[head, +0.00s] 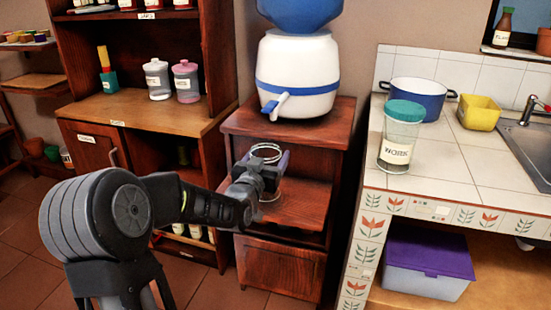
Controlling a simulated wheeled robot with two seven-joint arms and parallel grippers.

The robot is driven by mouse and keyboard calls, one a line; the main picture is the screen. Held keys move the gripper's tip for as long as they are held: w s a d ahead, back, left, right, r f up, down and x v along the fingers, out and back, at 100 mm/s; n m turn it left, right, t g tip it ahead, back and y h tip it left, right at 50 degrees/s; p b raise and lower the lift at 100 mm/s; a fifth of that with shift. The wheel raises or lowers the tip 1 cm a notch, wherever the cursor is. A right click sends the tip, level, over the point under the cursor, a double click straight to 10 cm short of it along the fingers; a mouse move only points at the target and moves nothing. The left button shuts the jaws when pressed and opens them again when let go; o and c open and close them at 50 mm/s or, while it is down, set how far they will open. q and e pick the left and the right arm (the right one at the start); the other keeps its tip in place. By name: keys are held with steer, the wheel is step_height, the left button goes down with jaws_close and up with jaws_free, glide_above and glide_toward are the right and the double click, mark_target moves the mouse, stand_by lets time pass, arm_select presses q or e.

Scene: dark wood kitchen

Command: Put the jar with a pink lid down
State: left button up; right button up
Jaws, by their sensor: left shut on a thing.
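A clear jar with a pink lid (186,82) and a pale label stands upright on the cabinet counter, beside a similar white-lidded jar (157,79). My left gripper (268,172) is well to the right of it, at the open shelf of the wooden stand (302,204). The left gripper is shut on a clear glass container (267,149) with a pale round rim. No pink lid shows on that container. The gripper hides its middle, and I cannot tell whether its base touches the shelf. My right gripper is not in view.
A white and blue water dispenser (298,75) stands on top of the wooden stand. A green-lidded jar (400,135), a blue pot (417,97) and a yellow container (479,112) are on the tiled counter (460,180). The cabinet counter (150,112) has bare room in front of the jars.

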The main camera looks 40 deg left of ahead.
arm_select(q)
steer(key=x, duration=0.5)
steer(key=shift+r, duration=0.1)
steer(key=shift+w, duration=0.2)
steer(key=f, duration=0.3)
steer(key=shift+w+a+f, duration=0.2)
steer(key=shift+w+f, duration=0.05)
steer(key=shift+w, duration=0.05)
steer(key=shift+f+b, duration=0.1)
steer(key=shift+b, duration=0.3)
steer(key=shift+f, duration=0.1)
steer(key=o, duration=2)
